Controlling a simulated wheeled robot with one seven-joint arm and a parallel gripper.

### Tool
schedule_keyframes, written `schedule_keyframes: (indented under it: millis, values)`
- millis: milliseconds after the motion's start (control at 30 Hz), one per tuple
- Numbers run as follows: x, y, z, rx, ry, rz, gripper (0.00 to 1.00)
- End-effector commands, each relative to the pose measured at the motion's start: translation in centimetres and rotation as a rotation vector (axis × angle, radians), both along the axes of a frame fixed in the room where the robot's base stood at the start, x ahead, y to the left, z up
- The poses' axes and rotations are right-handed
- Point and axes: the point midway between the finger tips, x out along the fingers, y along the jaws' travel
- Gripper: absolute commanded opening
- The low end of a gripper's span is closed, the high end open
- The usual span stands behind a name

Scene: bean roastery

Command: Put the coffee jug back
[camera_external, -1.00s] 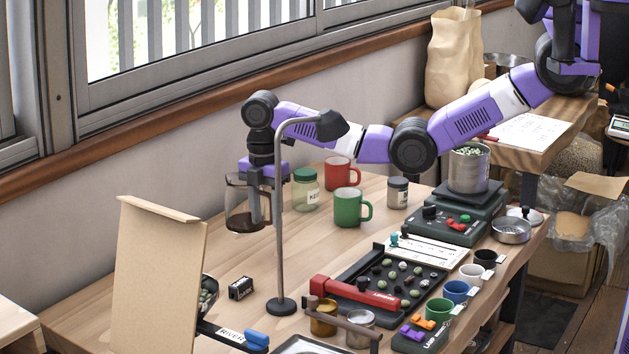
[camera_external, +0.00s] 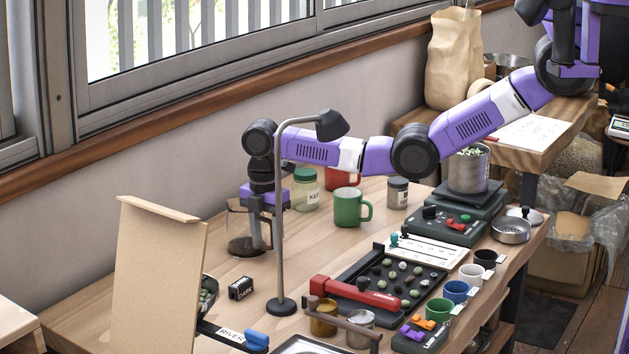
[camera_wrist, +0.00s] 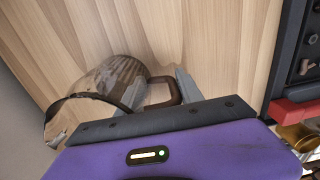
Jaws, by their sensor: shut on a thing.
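The coffee jug (camera_external: 236,232) is clear glass with dark coffee low inside and a brown handle. It stands upright at the back left of the wooden table, at or just above the top; I cannot tell if its base touches. The jaws are shut on the handle.
A grey lamp (camera_external: 281,220) stands just in front of my gripper. A green-lidded jar (camera_external: 306,190), a green mug (camera_external: 348,208) and a red mug (camera_external: 342,177) are to the right. A small black box (camera_external: 240,288) and an upright board (camera_external: 155,275) are nearer. Table between them is bare.

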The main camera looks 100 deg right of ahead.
Motion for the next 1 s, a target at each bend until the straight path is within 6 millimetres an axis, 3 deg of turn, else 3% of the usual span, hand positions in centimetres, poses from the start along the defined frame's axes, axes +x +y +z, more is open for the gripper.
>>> schedule_keyframes:
  millis: [33,100,133,567,1000]
  values:
    - [0.0,0.0,-0.1,0.0,0.0,0.0,0.49]
    - [0.0,0.0,0.0,0.0,0.0,0.0,0.63]
    - [0.0,0.0,0.0,0.0,0.0,0.0,0.65]
    - [0.1,-0.1,0.9,-0.001,-0.003,0.0,0.65]
    - [0.4,-0.3,9.2,-0.003,-0.003,0.0,0.65]
